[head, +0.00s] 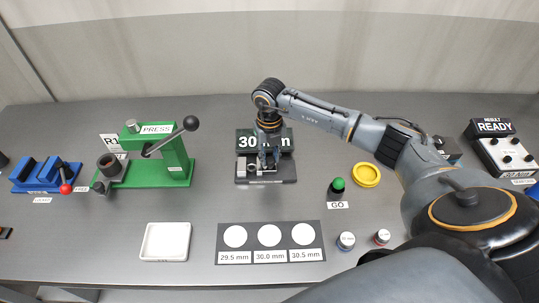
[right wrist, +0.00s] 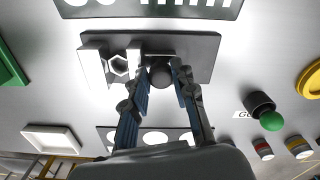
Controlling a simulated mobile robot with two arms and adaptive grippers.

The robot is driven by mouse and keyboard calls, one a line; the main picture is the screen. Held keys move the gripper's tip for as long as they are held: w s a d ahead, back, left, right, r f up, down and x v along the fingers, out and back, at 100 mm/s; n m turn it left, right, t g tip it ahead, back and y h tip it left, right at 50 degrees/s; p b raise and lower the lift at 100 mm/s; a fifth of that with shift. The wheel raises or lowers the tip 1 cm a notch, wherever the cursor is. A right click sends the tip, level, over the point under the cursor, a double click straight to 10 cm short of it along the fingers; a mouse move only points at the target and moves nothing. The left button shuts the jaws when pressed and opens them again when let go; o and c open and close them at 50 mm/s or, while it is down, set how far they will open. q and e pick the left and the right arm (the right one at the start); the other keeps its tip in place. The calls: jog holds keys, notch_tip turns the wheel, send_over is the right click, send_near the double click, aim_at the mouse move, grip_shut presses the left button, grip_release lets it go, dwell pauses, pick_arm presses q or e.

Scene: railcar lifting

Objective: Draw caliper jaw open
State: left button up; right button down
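The caliper (head: 265,181) stands mid-table below the 30 mm sign, and it fills the top middle of the right wrist view (right wrist: 205,60). A hex nut (right wrist: 119,66) sits between its two pale jaws (right wrist: 92,68), which look close to or touching the nut. A dark round knob (right wrist: 161,76) stands right of the jaws. My right gripper (head: 268,160) reaches down over the caliper. In the right wrist view its fingers (right wrist: 162,72) are narrowed onto the knob from both sides, with no clear gap at the tips. My left gripper is not in view.
A green press (head: 165,165) stands left, a white tray (head: 165,242) front left. A card with white circles (head: 270,258) lies in front. The green GO button (head: 338,185), a yellow ring (head: 366,176) and two small cylinders (head: 346,240) are right. The READY box (head: 492,145) is far right.

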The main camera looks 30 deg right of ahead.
jog(key=shift+s+d, duration=0.4)
jog(key=shift+d, duration=0.25)
jog(key=shift+s+d, duration=0.4)
jog(key=shift+d, duration=0.25)
jog(key=c, duration=1.4)
grip_release()
jog(key=o, duration=0.3)
jog(key=shift+o, duration=0.2)
jog(key=shift+d, duration=0.1)
jog(key=shift+r, duration=0.1)
notch_tip(320, 180, up, 12)
jog(key=shift+s, duration=0.1)
